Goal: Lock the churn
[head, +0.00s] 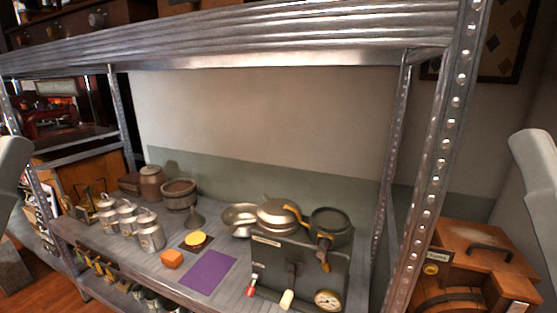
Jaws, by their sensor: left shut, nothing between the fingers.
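The churn (450,299) is at the lower right, beside the shelf's right post. It is a wooden barrel in a wooden frame, cut off by the bottom edge. A flat wooden lid (478,244) with a dark handle lies over it. A small plate with a yellow round part (431,269) is on its front left. My left gripper is at the left edge, shut and empty, with only part of its pale arm (10,175) clear. My right arm (540,165) enters at the right edge, left of and above nothing it touches; its fingers are out of view.
A metal shelf post (432,150) stands between the churn and the shelf. A wall is at the right.

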